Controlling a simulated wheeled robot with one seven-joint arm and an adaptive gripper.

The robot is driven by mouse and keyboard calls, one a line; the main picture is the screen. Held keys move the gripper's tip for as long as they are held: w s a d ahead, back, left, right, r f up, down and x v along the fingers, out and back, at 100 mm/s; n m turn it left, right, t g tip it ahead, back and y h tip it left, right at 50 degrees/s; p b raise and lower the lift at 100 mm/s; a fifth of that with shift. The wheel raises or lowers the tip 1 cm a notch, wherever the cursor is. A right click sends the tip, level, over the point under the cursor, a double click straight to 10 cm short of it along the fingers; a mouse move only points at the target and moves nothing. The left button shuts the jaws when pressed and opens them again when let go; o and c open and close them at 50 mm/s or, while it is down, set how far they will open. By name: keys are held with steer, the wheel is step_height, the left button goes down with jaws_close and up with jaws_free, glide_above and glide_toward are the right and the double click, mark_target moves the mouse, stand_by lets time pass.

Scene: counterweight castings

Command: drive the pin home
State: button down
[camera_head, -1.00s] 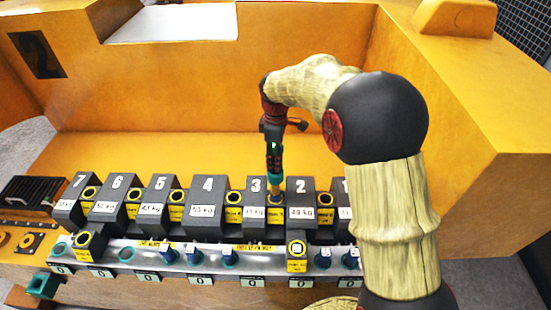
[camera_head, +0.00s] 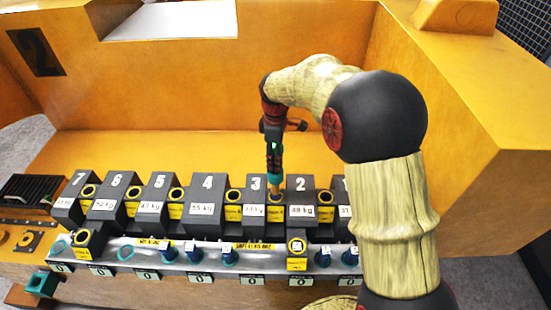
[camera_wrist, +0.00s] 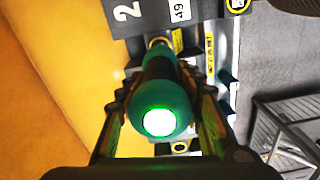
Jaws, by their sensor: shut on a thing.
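My gripper (camera_head: 274,152) is shut around a teal-and-black tool (camera_wrist: 160,95) with a glowing green end, which points toward the camera in the wrist view. The tool stands about upright in the head view, and its copper-coloured lower tip (camera_head: 275,186) meets the yellow-ringed socket (camera_head: 277,198) between castings 3 (camera_head: 255,185) and 2 (camera_head: 300,187). The pin in that socket is mostly hidden by the tip, so I cannot tell how deep it sits. In the wrist view, part of the yellow ring (camera_wrist: 158,42) shows beyond the tool beside casting 2 (camera_wrist: 125,14).
Dark numbered castings stand in a row with yellow-ringed sockets between them. A metal rail (camera_head: 180,262) in front holds several blue pins (camera_head: 229,254) and empty teal rings (camera_head: 125,252). Orange walls rise behind and at the right. A black finned block (camera_head: 30,188) is at far left.

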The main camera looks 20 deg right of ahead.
steer(key=shift+f+b, duration=1)
steer(key=shift+f, duration=0.7)
stand_by(1.1)
steer(key=shift+w+r+p, duration=0.1)
steer(key=shift+r+p, duration=2.85)
steer(key=shift+r, duration=2.2)
steer(key=shift+f, duration=0.1)
